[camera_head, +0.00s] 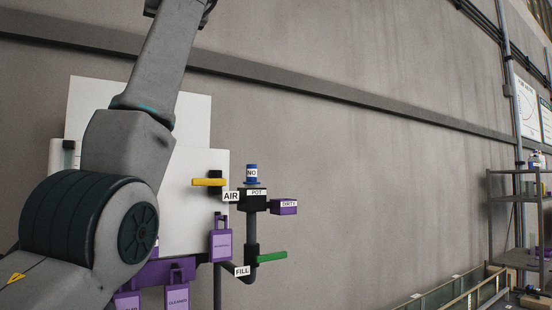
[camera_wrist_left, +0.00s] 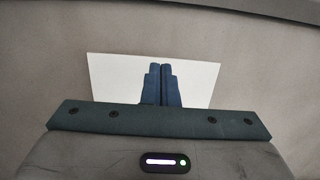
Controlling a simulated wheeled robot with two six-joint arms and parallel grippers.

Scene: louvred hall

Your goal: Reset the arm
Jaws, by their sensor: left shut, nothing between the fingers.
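My left arm rises from the lower left of the head view and runs up past the top edge, in front of the white wall panel. Its gripper is outside the head view. In the left wrist view my left gripper (camera_wrist_left: 162,84) is shut, its two blue fingers side by side with nothing between them. Behind the fingers is a white board (camera_wrist_left: 110,75) on the grey wall. My right gripper is in neither view.
A shelf rack (camera_head: 517,215) stands far right. The middle wall is bare.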

